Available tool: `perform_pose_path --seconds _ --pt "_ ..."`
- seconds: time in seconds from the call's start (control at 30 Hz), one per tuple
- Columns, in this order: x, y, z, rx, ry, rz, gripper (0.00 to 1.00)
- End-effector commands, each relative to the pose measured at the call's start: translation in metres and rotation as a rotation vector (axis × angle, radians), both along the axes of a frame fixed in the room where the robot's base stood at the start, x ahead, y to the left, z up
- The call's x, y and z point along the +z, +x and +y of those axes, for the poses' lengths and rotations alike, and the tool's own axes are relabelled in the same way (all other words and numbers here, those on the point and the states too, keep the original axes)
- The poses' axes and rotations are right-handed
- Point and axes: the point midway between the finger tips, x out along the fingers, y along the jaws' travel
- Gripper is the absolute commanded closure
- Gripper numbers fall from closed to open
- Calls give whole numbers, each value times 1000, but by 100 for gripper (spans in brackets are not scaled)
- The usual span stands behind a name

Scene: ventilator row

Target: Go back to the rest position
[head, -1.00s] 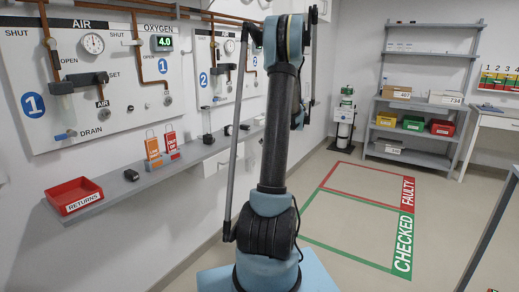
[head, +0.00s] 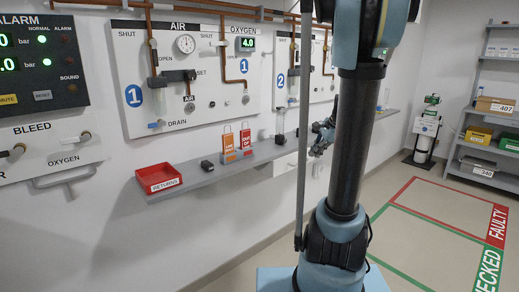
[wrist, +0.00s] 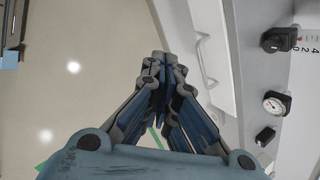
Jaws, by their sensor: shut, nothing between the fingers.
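My gripper (wrist: 163,62) fills the middle of the wrist view. Its dark fingers are closed together, with nothing held between them. In the head view it shows partly behind my arm (head: 322,140), near the shelf's right part. My arm rises upright in front of the wall, and its top runs out of the picture. The gripper seems clear of the wall and the floor. No marker for a rest position shows.
A grey wall shelf (head: 205,178) carries a red RETURNS tray (head: 158,178) and orange and red tags. Wall panels with gauges (head: 186,44) and an alarm panel (head: 38,62) stand left. A storage rack (head: 492,105) stands right. Marked floor zones (head: 440,222) are clear.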

Motion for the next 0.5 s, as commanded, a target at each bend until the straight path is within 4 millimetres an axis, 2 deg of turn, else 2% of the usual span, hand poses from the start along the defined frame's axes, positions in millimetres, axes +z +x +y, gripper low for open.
perform_pose_path --seconds 0.03,0.2,0.5 --pt "0 -16 9 54 -31 -8 100" --pt "-4 -61 28 242 -140 -35 100" --pt "-20 -141 50 580 -320 -76 100"
